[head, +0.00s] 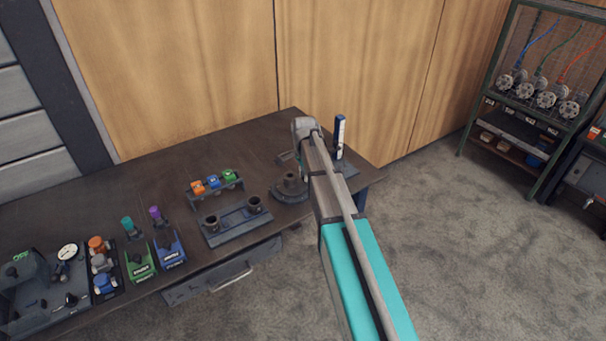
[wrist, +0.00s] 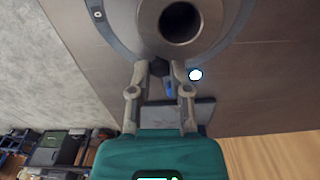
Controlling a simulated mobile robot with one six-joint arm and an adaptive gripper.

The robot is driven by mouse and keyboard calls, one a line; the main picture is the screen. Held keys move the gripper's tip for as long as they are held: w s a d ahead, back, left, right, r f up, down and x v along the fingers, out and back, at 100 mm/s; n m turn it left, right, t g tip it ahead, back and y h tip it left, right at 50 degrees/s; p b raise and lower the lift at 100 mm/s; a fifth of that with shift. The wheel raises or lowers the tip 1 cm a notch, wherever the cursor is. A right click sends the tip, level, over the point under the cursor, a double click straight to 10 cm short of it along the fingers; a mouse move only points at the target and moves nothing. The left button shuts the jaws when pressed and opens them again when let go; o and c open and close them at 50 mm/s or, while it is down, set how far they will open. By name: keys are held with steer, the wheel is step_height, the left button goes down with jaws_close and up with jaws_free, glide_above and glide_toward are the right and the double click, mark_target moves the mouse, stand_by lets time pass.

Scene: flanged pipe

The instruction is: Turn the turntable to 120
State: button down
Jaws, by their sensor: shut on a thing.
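The turntable (head: 288,192) is a dark round disc with a pipe-like hub, near the right end of the workbench. In the wrist view its grey ring (wrist: 104,28) and open round hub (wrist: 181,18) fill the top. A small white mark sits on the ring at upper left. My gripper (wrist: 159,69) is at the ring's near edge, its two fingers closed around a small dark knob (wrist: 160,69). In the head view my arm hides the gripper and part of the turntable. I cannot read any angle on the turntable.
A blue-and-white post (head: 339,136) stands just right of my arm. A two-cup fixture (head: 236,222) and a rack with orange, blue and green blocks (head: 214,183) stand left of the turntable. Coloured tools fill the bench's left end. A shelf (head: 530,110) stands far right.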

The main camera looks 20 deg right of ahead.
steer(key=shift+s+m, duration=0.45)
steer(key=shift+m, duration=0.55)
steer(key=shift+s+m, duration=0.1)
steer(key=shift+m, duration=0.2)
steer(key=c, duration=0.6)
jaws_free()
